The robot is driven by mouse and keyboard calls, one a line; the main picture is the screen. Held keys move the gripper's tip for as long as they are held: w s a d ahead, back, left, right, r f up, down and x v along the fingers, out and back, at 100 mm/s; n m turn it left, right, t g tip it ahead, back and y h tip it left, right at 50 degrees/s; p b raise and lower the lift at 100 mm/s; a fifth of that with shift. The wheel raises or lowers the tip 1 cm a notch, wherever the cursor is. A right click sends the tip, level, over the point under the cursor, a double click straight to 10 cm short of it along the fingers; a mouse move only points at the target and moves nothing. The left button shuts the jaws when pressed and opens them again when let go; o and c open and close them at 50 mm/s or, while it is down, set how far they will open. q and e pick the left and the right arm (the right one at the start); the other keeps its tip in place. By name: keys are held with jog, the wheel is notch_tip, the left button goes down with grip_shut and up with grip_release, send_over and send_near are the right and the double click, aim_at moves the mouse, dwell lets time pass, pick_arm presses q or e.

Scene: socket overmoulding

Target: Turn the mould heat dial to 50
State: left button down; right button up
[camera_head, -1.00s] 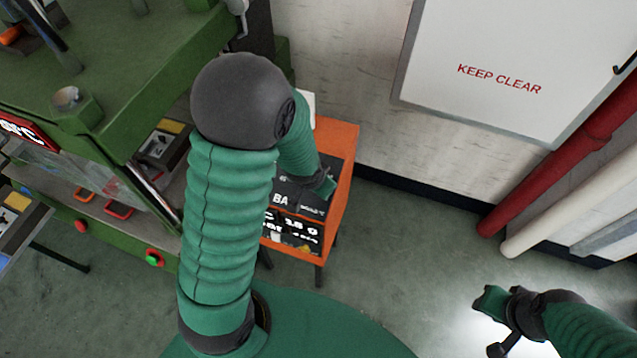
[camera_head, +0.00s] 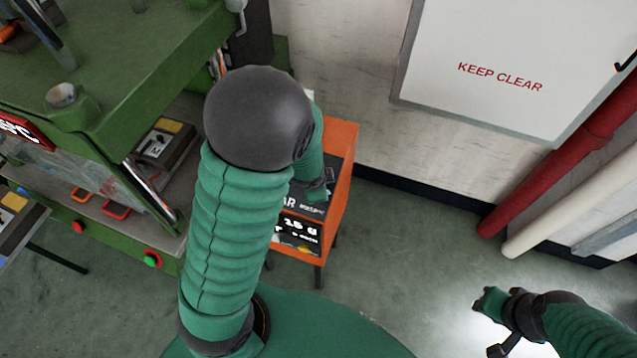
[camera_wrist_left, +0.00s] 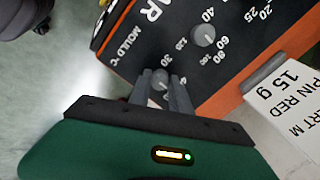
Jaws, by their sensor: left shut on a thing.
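The orange control box with a black face (camera_head: 341,150) stands behind my left arm in the head view. In the left wrist view its face (camera_wrist_left: 135,45) carries the lettering "MOULD °C" and a small grey dial knob (camera_wrist_left: 160,77) with a 30 mark near it. My left gripper (camera_wrist_left: 161,84) has its two fingers on either side of this knob, shut on it. The knob's pointer is too small and covered to read. A second grey knob (camera_wrist_left: 203,35) sits farther along the face. My right gripper (camera_head: 489,308) is away at the lower right, its jaws unclear.
A green press (camera_head: 110,120) with a red display (camera_head: 22,130) stands at the left; its reading is cut off. A white card reading "15 g" (camera_wrist_left: 290,95) is beside the box. The floor between is clear.

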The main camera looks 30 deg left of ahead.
pick_arm(q)
jog(key=shift+w+r, duration=0.1)
dwell(0.4)
jog(key=c, duration=1.2)
grip_release()
jog(key=p+v, duration=0.3)
jog(key=v, duration=1.3)
jog(key=shift+d+r, duration=0.1)
jog(key=shift+r, duration=0.15)
